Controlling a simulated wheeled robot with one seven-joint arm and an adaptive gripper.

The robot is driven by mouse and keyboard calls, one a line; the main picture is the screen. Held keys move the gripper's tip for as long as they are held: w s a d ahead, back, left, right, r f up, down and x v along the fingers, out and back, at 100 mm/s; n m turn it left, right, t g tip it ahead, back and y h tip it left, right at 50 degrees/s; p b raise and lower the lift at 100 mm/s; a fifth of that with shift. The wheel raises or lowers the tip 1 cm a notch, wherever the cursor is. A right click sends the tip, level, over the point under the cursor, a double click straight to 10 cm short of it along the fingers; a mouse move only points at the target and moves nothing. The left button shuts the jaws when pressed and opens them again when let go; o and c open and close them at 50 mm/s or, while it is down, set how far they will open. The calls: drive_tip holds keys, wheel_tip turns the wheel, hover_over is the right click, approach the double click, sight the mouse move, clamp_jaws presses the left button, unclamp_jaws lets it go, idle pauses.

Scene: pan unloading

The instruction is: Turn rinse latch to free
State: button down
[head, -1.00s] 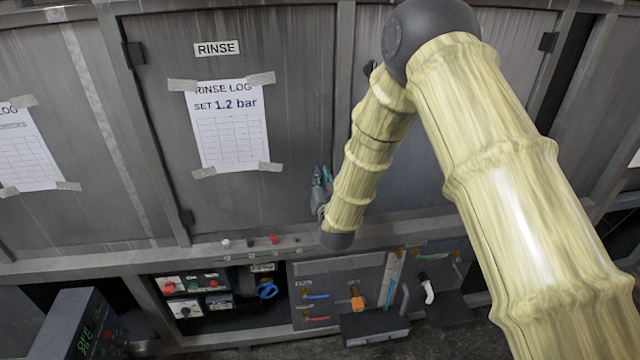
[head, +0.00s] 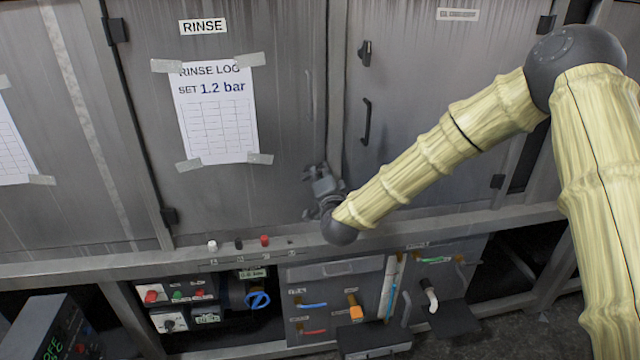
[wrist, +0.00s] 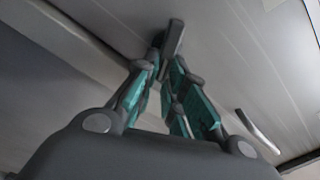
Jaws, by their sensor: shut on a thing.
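The rinse door (head: 255,195) is a grey panel under the RINSE label and looks closed. My gripper (head: 317,172) is at its lower right part, low against the panel. In the wrist view my gripper (wrist: 165,62) has its teal-padded fingers drawn together at the tips. They are shut on a small dark grey lever, the rinse latch (wrist: 174,37), which sticks out past the fingertips. In the head view the gripper hides the latch, and its exact angle is hard to tell.
A bar handle (wrist: 258,130) stands off the panel at right in the wrist view. The neighbouring door has a dark latch (head: 365,53) and handle (head: 366,121). Below runs a ledge with small knobs (head: 264,240), above a bay with a blue valve wheel (head: 257,300).

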drive_tip(key=m+b, duration=0.2)
drive_tip(key=f+m+b, duration=0.1)
drive_tip(key=m+b, duration=0.1)
drive_tip(key=shift+d+f+m, duration=0.15)
drive_tip(key=shift+d+m, duration=0.05)
drive_tip(key=shift+m, duration=0.1)
idle(0.5)
drive_tip(key=c, duration=1.5)
unclamp_jaws()
drive_tip(key=s, duration=0.4)
drive_tip(key=s+d, duration=0.1)
drive_tip(key=s, duration=0.3)
drive_tip(key=s+d, duration=0.1)
drive_tip(key=s, duration=0.2)
drive_tip(key=shift+s, duration=0.4)
